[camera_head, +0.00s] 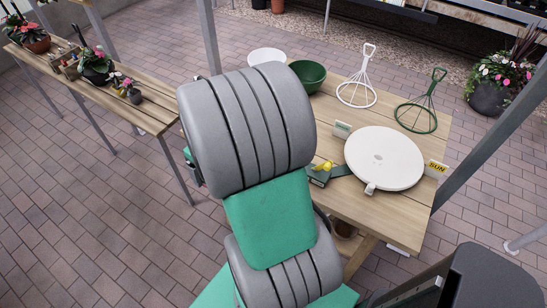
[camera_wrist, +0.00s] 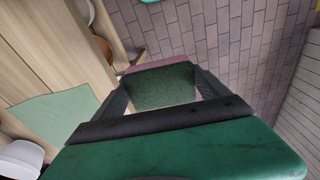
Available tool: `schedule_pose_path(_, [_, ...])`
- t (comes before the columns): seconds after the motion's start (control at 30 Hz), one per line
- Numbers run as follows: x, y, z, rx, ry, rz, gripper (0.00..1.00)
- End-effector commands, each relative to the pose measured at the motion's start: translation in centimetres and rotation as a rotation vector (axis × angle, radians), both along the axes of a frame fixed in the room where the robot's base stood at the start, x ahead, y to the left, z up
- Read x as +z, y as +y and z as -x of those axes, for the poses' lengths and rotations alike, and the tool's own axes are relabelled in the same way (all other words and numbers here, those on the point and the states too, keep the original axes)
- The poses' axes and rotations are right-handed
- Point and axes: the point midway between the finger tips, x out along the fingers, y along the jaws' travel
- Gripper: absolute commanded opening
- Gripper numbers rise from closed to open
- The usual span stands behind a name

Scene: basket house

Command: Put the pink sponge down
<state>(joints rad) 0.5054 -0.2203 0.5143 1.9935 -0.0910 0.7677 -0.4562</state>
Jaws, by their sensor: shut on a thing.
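In the wrist view my gripper (camera_wrist: 163,92) is shut on the pink sponge (camera_wrist: 160,63). A pink strip shows at its far edge and a dark green, rough face lies between the two fingers. The sponge appears over the place where the wooden table's edge meets the brick floor in the picture. I cannot tell its height or whether it touches anything. In the head view my grey and green arm hides the sponge and most of my gripper.
The wooden table (camera_head: 405,225) bears a white round disc (camera_head: 384,158), a green bowl (camera_head: 308,77), a white plate (camera_head: 266,56), a white wire stand (camera_head: 357,92) and a green one (camera_head: 421,116). A light green sheet (camera_wrist: 45,125) lies flat in the wrist view. A plant bench (camera_head: 130,107) stands left.

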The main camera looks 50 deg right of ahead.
Motion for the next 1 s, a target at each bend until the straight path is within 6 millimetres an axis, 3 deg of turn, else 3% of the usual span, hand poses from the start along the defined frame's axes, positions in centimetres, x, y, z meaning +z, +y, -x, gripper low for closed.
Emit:
schedule_pose_path(0.03, [0.3, -3.5, 1.1, -0.017, -0.002, -0.001, 0.47])
schedule_pose_path(0.1, [1.1, -7.9, 3.3, -0.01, -0.004, -0.002, 0.47])
schedule_pose_path(0.17, [1.8, -11.6, 5.6, -0.001, -0.007, -0.001, 0.47])
schedule_pose_path(0.3, [3.5, -18.4, 12.3, 0.026, -0.012, 0.004, 0.47])
schedule_pose_path(0.4, [4.5, -21.3, 16.7, 0.045, -0.015, 0.007, 0.47])
schedule_pose_path(0.5, [5.1, -22.9, 19.9, 0.061, -0.015, 0.01, 0.47])
schedule_pose_path(0.6, [5.5, -23.6, 21.5, 0.072, -0.016, 0.013, 0.47])
schedule_pose_path(0.67, [5.5, -23.6, 21.3, 0.079, -0.016, 0.012, 0.47])
schedule_pose_path(0.77, [4.8, -23.0, 19.4, 0.084, -0.015, 0.01, 0.47])
schedule_pose_path(1.0, [1.8, -21.5, 12.6, 0.085, -0.014, 0.009, 0.47])
